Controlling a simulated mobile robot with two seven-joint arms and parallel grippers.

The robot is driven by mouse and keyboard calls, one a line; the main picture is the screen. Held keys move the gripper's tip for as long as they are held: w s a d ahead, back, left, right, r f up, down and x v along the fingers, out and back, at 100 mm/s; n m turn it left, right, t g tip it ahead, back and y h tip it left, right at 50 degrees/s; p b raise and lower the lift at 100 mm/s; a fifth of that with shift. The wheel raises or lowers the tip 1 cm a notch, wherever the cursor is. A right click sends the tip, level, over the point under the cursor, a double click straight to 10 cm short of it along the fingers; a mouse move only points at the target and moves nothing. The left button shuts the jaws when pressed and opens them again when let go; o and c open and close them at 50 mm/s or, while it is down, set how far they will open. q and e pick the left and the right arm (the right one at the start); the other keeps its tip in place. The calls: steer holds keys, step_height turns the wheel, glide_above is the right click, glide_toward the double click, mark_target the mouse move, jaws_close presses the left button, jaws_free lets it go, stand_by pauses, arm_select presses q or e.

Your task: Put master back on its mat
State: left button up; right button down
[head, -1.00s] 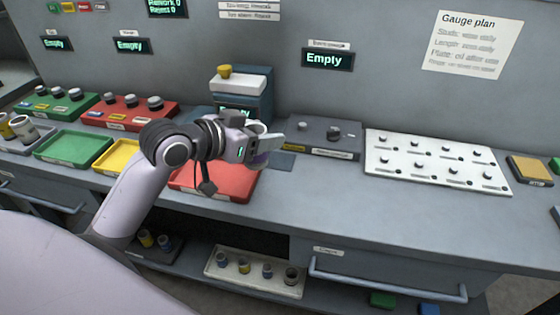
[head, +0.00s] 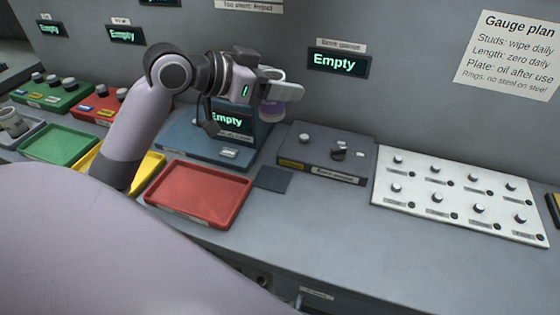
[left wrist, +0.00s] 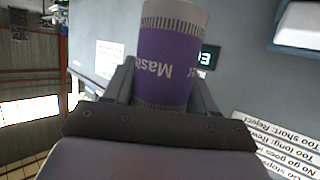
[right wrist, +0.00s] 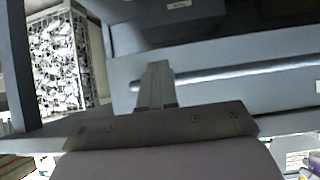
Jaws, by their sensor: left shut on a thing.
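The master is a white cylinder with a purple label reading "Master". My left gripper (head: 280,90) is shut on the master (left wrist: 168,58), whose purple part also shows below the fingers in the head view (head: 271,109). The gripper holds it in the air in front of the grey wall, near the blue gauge stand. A small dark square mat (head: 273,179) lies bare on the bench, between the red tray and the dark grey gauge box. My right gripper (right wrist: 156,85) is shut and empty, in front of a grey drawer front; it is out of the head view.
The red tray (head: 246,190) is empty, left of the mat. The blue stand (head: 180,150) with an "Empty" display is behind it. The dark grey box (head: 300,163) and the white plate of studs (head: 385,200) are to the right. The front bench is clear.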

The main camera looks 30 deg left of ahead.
arm_select(q)
step_height(320, 180, down, 18)
steer(key=shift+r+b, duration=0.2)
steer(key=shift+b, duration=0.35)
steer(key=shift+f, duration=0.15)
steer(key=o, duration=1.5)
steer(key=shift+c, duration=0.2)
steer(key=shift+s+r, duration=0.1)
steer(key=shift+r, duration=0.1)
steer(key=b+v, duration=0.1)
steer(key=v, duration=1.1)
